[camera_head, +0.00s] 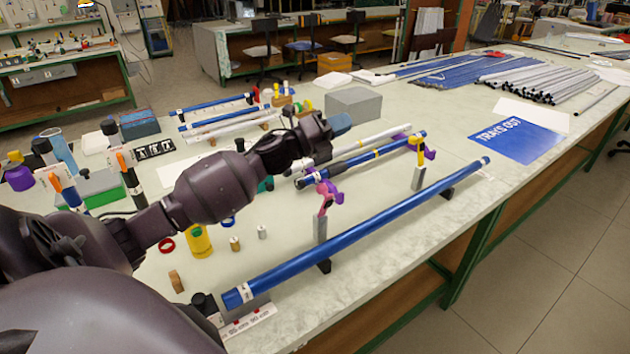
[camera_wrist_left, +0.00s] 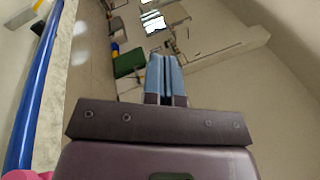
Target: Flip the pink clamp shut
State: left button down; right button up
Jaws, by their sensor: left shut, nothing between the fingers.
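The pink clamp (camera_head: 325,193) sits on top of a grey post (camera_head: 320,229) just behind the near long blue rod (camera_head: 360,227). Its pink parts stick up, and I cannot tell exactly how its arm is set. A pink piece (camera_wrist_left: 25,175) shows at the lower left corner of the left wrist view, beside a blue rod (camera_wrist_left: 34,85). My left gripper (camera_head: 340,123) is above the clamp in the head view, apart from it. Its blue fingertips (camera_wrist_left: 166,75) are together with nothing between them. My right gripper is not in view.
A second clamp, purple and yellow (camera_head: 420,149), stands on another post to the right. The near rod rests on black supports (camera_head: 446,193). More rods lie behind on the bench, near a grey box (camera_head: 353,104). A blue sheet (camera_head: 516,139) lies right. Small parts lie left.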

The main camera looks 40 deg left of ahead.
pick_arm(q)
jog(key=w+a+r+n+g+y+b, duration=0.1)
jog(key=w+a+r+n+y+b, duration=0.1)
jog(key=w+a+r+n+y, duration=0.45)
jog(key=w+a+r+n+g+y+b, duration=0.1)
jog(key=w+a+r+n+y+b, duration=0.2)
jog(key=w+n, duration=0.5)
jog(key=s+f+n+g+h, duration=0.1)
jog(key=s+f+n+g, duration=0.5)
jog(key=s+g, duration=0.3)
jog(key=s+f+n+g+h, duration=0.2)
jog(key=s+f+n+g, duration=0.35)
jog(key=s+g, duration=0.25)
jog(key=s+d+f, duration=0.1)
jog(key=d+f, duration=0.1)
jog(key=f, duration=0.3)
jog(key=s+d+f+b, duration=0.1)
jog(key=d+f, duration=0.2)
jog(key=f, duration=0.3)
jog(key=shift+d, duration=0.3)
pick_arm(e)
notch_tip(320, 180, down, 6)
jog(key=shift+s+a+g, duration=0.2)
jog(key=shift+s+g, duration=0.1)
